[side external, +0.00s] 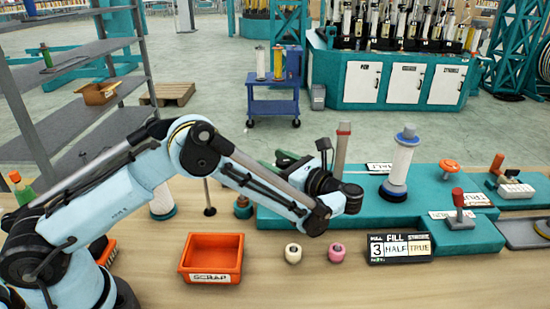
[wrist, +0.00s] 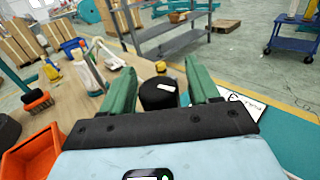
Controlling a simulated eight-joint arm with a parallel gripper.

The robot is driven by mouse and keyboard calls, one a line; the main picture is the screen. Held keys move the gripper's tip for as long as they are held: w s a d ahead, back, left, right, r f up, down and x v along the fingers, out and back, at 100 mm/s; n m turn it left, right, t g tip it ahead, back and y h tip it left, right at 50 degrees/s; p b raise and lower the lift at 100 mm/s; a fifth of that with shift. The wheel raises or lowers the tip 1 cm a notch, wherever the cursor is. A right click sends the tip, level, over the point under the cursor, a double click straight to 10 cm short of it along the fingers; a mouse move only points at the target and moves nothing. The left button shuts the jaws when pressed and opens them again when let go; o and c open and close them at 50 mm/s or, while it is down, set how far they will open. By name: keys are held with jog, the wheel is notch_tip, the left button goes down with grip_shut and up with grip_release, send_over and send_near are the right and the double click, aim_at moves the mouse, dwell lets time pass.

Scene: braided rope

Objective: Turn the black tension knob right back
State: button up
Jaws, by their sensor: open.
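The black knob (wrist: 158,96) shows in the wrist view as a short black cylinder with a white mark on its top edge. It stands between the two green fingers of my gripper (wrist: 162,75), which are spread with a gap visible around it. I cannot tell whether either finger touches it.
An orange scrap bin (side external: 212,275) sits in front, with a cream spool (side external: 293,254) and a pink spool (side external: 337,253) beside it. A white bobbin (side external: 400,165), a red-topped post (side external: 342,145), a red-handled lever (side external: 459,205) and an orange knob (side external: 449,167) stand on teal units.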

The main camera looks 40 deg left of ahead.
jog(key=m+t, duration=0.1)
jog(key=t, duration=0.1)
jog(key=m+t, duration=0.1)
jog(key=t, duration=0.1)
jog(key=m+t, duration=0.2)
jog(key=shift+w+t+h, duration=0.3)
jog(key=shift+h, duration=0.1)
jog(key=v, duration=1.2)
jog(key=a+r+n+h, duration=0.6)
jog(key=a+h, duration=0.2)
jog(key=a, duration=0.2)
jog(key=s+r+n+t+h, duration=0.1)
jog(key=s+r+n+h, duration=0.1)
jog(key=s+n+h, duration=0.7)
jog(key=s+n, duration=0.4)
jog(key=n, duration=0.2)
jog(key=shift+s+a+r+t, duration=0.2)
jog(key=shift+r+t, duration=0.1)
jog(key=shift+r, duration=0.05)
